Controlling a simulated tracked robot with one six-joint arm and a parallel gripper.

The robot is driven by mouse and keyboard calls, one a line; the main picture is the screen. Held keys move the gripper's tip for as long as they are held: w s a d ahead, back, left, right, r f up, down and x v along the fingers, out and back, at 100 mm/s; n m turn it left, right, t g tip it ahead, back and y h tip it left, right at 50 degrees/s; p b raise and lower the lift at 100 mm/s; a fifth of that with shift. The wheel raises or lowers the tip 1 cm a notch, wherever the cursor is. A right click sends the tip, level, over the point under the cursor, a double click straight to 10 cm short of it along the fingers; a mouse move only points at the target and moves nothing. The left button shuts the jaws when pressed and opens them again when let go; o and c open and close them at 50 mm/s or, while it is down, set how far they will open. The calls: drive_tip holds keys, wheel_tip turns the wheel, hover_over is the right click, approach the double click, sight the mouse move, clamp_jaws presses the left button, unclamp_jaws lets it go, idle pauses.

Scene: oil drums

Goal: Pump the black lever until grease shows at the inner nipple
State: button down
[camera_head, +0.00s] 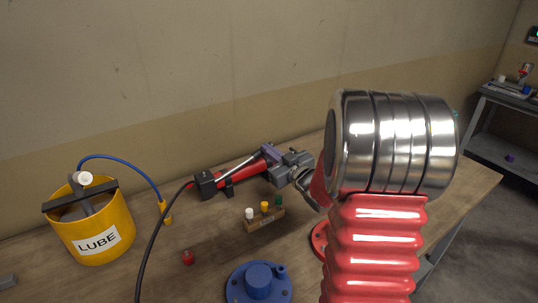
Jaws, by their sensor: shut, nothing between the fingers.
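The yellow bucket (98,222) labelled LUBE stands at the left of the bench. A black bar (60,199) lies across its top, by a grey post with a white round end (85,178); I take the bar for the black lever. A blue hose (122,160) runs from the bucket to a yellow nozzle end (165,212). No grease is discernible. My grey gripper (283,161) is shut, mid-picture, well right of the bucket.
A red cylinder with a black block (205,184) and black cable (149,236) lies left of my gripper. A small rack (264,220) holds white, yellow and green-capped pieces. A red knob (188,257) sits before it. My arm hides the right side. Another bench (508,105) stands far right.

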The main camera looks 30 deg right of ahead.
drive_tip(key=s+r, duration=0.2)
drive_tip(key=s, duration=0.8)
drive_tip(key=shift+r, duration=0.3)
drive_tip(key=shift+a, duration=0.1)
idle(1.2)
drive_tip(key=s+a+f+m+g, duration=0.1)
drive_tip(key=s+a+m+g, duration=0.1)
drive_tip(key=s+a+g, duration=0.9)
drive_tip(key=s+a, duration=0.9)
drive_tip(key=a, duration=0.3)
drive_tip(key=shift+s+a+g, duration=0.4)
